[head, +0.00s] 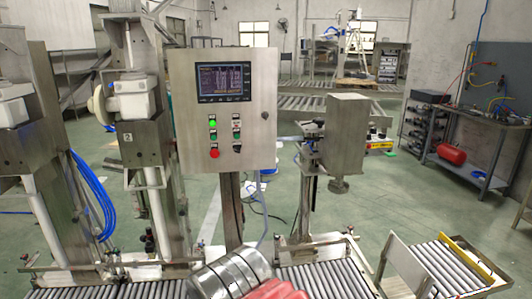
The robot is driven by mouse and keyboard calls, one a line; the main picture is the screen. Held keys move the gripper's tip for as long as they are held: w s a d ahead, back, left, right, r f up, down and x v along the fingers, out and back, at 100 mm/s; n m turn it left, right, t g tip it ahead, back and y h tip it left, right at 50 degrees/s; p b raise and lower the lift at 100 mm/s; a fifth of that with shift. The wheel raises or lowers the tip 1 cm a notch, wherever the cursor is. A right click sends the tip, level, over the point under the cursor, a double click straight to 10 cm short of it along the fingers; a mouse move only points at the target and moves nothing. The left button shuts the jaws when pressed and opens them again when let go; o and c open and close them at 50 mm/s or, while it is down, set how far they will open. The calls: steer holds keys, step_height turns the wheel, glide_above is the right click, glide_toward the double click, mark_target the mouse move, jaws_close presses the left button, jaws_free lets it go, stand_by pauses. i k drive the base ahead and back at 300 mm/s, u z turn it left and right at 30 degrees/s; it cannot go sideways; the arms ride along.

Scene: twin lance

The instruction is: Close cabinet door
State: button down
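The cabinet (222,108) is a grey metal control box on a post, left of centre in the head view. Its front door carries a lit screen, several coloured buttons and a small dark latch near the right edge. The door looks nearly flush with the box, but I cannot tell whether it is fully shut or slightly ajar.
A banded silver cylinder (230,272) and a red shape (275,290) fill the bottom centre. Roller conveyors (325,280) run along the front. A filling machine (140,110) stands left, a metal unit (345,135) right. Green floor (400,190) is open at right.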

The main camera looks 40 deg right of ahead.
mark_target(257, 141)
steer(key=i, duration=0.85)
